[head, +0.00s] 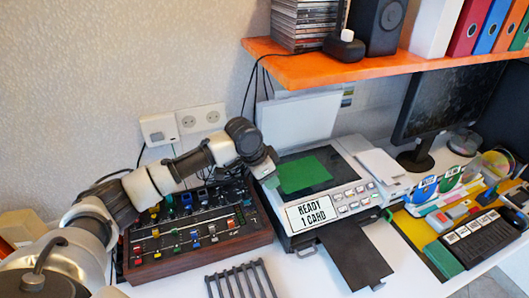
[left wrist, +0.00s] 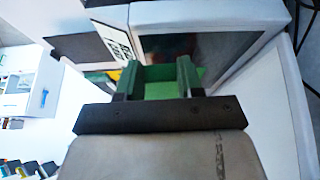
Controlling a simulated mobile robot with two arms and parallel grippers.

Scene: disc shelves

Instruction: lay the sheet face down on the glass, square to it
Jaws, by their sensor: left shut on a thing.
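The green sheet (head: 304,174) is over the dark glass (head: 324,158) of the copier, toward its left side, and shows plain green from above. It looks slightly turned to the glass edges; I cannot tell whether it touches the glass. My left gripper (head: 271,172) is shut on the sheet's left edge. In the left wrist view, the fingers (left wrist: 156,84) have the green sheet (left wrist: 158,74) between them, and the glass (left wrist: 205,44) lies beyond. The sheet's underside is hidden. My right gripper is not in view.
The copier's white lid (head: 298,120) stands open behind the glass. Its front sign (head: 312,212) reads "READY 1 CARD", above a dark tray (head: 350,255). A mixer (head: 195,232) sits left below my arm. An orange shelf (head: 330,68) hangs above; a monitor (head: 440,100) stands right.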

